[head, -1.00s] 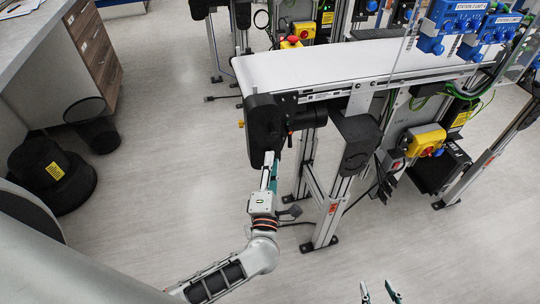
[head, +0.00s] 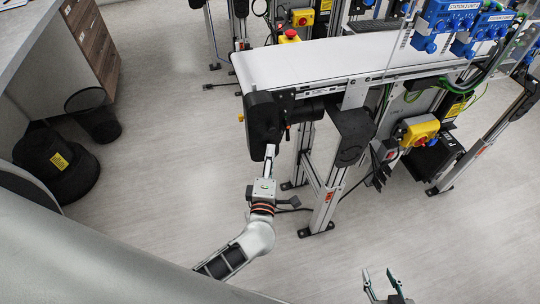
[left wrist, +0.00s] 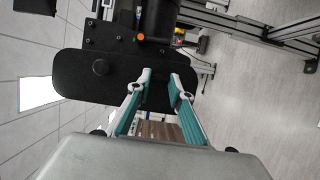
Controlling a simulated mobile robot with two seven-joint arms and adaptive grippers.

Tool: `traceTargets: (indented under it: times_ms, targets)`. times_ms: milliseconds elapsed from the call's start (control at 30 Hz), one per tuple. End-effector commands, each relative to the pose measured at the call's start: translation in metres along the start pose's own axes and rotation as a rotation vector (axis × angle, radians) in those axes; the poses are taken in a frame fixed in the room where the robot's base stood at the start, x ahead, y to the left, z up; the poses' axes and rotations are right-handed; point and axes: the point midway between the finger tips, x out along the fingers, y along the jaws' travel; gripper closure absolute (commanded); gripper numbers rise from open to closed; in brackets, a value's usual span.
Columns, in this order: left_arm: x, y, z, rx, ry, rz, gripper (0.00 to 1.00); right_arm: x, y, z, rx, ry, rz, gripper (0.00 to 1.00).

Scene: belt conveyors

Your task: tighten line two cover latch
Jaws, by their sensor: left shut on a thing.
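A black rounded cover (head: 262,118) closes the near end of the conveyor. My left gripper (head: 270,152) reaches up to the cover's lower edge. In the left wrist view its teal-padded fingers (left wrist: 162,80) stand apart on a black part of the cover between their tips. That part blends into the cover, so I cannot tell its shape or whether it is the latch. My right gripper (head: 379,272) is open and empty at the bottom edge, over the floor.
The white belt (head: 330,60) runs to the right on metal legs (head: 327,200). A black motor (head: 308,110) sits beside the cover. A yellow switch box (head: 418,130) is on the frame. Floor between bin and conveyor is free.

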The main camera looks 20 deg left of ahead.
Motion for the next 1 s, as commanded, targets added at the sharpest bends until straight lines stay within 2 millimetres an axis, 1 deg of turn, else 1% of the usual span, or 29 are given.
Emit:
traceTargets:
  times_ms: [167, 200, 233, 533, 667, 767, 1000]
  targets:
    - [-0.001, -0.001, 0.001, 0.002, -0.002, -0.002, 1.00, 0.000, -0.001, 0.000, 0.002, 0.001, -0.001, 0.60]
    - [-0.001, -0.001, 0.001, 0.002, -0.002, -0.002, 0.69, 0.000, -0.001, -0.001, 0.002, 0.001, -0.001, 0.60]
    - [-0.001, -0.001, 0.001, 0.001, -0.002, -0.002, 0.62, 0.000, -0.001, -0.001, 0.002, 0.001, -0.002, 0.60]
    - [0.000, 0.000, 0.000, 0.000, -0.001, 0.000, 0.62, -0.001, -0.001, 0.001, -0.006, -0.001, -0.006, 0.60]
    - [-0.006, -0.001, 0.000, 0.000, -0.001, -0.001, 0.62, -0.001, -0.001, 0.003, -0.008, -0.004, -0.005, 0.60]
    - [-0.018, -0.002, 0.000, -0.001, -0.001, -0.003, 0.62, -0.001, -0.001, 0.002, -0.007, -0.002, -0.005, 0.60]
    - [-0.066, -0.002, 0.001, -0.001, -0.002, -0.004, 0.62, -0.001, -0.001, 0.001, -0.005, 0.000, -0.004, 0.60]
